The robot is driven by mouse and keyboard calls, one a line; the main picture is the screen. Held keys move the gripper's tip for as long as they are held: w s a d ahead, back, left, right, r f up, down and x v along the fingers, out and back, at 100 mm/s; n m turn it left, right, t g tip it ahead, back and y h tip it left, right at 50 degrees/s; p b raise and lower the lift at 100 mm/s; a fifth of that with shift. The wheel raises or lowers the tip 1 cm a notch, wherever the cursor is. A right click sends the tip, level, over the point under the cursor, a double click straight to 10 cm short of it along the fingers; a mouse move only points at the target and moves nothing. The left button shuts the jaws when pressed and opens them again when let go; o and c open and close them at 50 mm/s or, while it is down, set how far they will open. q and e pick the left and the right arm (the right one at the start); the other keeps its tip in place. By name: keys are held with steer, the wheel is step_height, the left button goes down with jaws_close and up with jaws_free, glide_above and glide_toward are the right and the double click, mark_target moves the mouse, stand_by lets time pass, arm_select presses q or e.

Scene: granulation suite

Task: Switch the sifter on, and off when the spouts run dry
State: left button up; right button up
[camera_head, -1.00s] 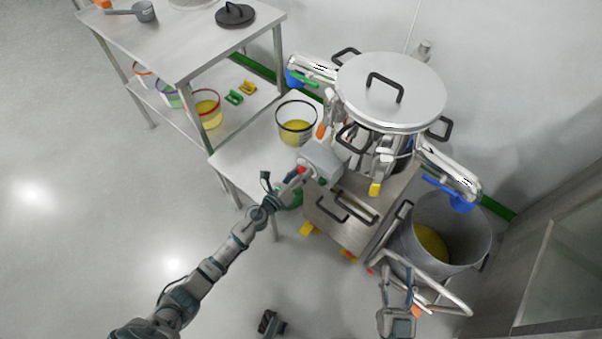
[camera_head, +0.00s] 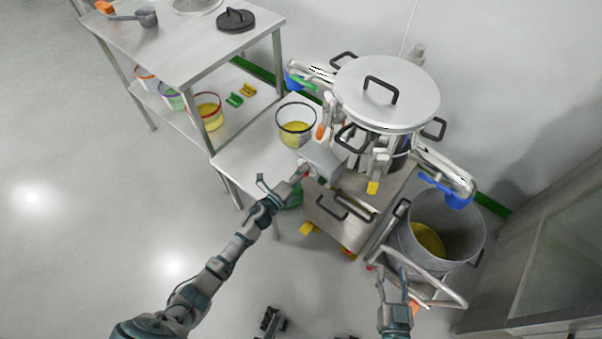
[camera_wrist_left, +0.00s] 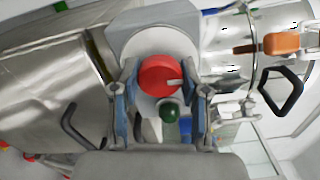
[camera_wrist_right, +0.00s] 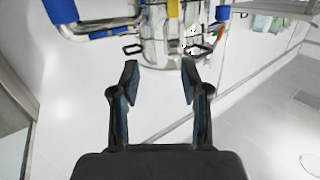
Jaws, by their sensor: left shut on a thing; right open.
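The sifter (camera_head: 385,92), a round steel drum with a handled lid, stands on a steel base. Its left spout (camera_head: 318,72) and right spout (camera_head: 440,165) have blue ends; I see no powder stream at either, though the outlets are small here. A grey control box (camera_head: 322,158) sits at the base's left. Its round red knob (camera_wrist_left: 158,75), with a pale mark, is above a dark green button (camera_wrist_left: 169,111). My left gripper (camera_head: 300,174) is shut on the red knob, its fingers (camera_wrist_left: 163,98) on either side. My right gripper (camera_head: 393,278) is open and empty (camera_wrist_right: 158,85), low in front of the grey bin.
A clear bucket (camera_head: 295,136) holds yellow powder on the low table. A grey bin (camera_head: 470,235) with yellow powder stands under the right spout, beside a metal frame (camera_head: 437,290). A steel shelf table (camera_head: 185,50) with buckets stands left. The floor at left is clear.

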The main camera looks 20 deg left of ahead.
arm_select(q)
steer(key=shift+a+f+n, duration=0.1)
steer(key=shift+a+n, duration=0.15)
steer(key=shift+n, duration=0.25)
arm_select(e)
steer(key=shift+s+d+f, duration=0.1)
steer(key=shift+f, duration=0.3)
arm_select(q)
steer(key=o, duration=1.1)
steer(key=shift+w, duration=0.1)
steer(key=shift+o, duration=0.2)
arm_select(e)
steer(key=shift+g, duration=0.3)
steer(key=shift+a, duration=0.2)
